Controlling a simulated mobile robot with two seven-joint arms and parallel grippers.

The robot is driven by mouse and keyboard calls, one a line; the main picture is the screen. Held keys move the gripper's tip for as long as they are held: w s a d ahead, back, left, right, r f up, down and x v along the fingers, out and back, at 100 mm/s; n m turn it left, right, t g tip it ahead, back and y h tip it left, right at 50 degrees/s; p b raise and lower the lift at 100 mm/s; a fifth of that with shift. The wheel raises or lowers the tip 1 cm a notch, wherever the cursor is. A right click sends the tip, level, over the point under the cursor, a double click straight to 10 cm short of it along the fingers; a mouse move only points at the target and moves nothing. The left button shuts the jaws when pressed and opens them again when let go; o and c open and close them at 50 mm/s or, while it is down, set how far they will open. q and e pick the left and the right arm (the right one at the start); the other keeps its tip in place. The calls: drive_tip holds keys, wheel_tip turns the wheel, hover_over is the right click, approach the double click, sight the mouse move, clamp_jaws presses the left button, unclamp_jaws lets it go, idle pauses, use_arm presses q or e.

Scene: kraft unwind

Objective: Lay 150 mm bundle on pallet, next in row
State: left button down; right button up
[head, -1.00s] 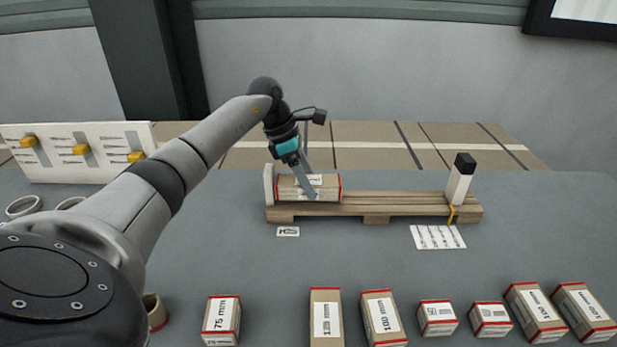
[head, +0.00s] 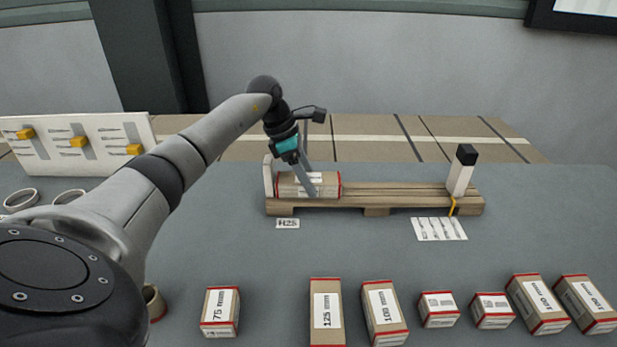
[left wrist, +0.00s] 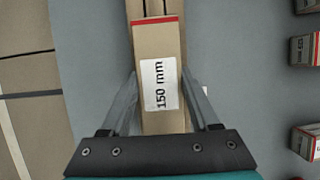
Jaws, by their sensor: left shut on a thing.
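The 150 mm bundle (head: 289,188) is a brown box with red ends and a white label. It lies on the left end of the wooden pallet (head: 400,201), close beside the white end stop (head: 268,177). Its label reads 150 mm in the left wrist view (left wrist: 160,88). My left gripper (head: 310,187) reaches down over it, and its fingers are shut on the bundle's two long sides. The fingers also show in the left wrist view (left wrist: 163,100). The bundle's underside is hidden. My right gripper is in neither view.
The pallet's right part is bare up to a white post with a black top (head: 463,172). Several labelled bundles stand along the front, among them a 75 mm (head: 220,312) and a 125 mm (head: 326,312). A white board with yellow sliders (head: 78,145) stands at left.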

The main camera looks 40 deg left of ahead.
sight(293, 177)
use_arm(q)
drive_tip(key=shift+c, duration=0.2)
unclamp_jaws()
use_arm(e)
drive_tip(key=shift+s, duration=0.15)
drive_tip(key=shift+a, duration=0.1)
use_arm(q)
drive_tip(key=shift+r, duration=0.1)
drive_tip(key=p+v, duration=0.1)
drive_tip(key=v, duration=0.8)
drive_tip(key=shift+p, duration=0.4)
drive_tip(key=p+v, duration=0.1)
drive_tip(key=v, duration=0.5)
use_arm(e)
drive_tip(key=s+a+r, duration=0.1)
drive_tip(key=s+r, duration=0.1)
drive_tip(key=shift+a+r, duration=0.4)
use_arm(q)
drive_tip(key=shift+s, duration=0.1)
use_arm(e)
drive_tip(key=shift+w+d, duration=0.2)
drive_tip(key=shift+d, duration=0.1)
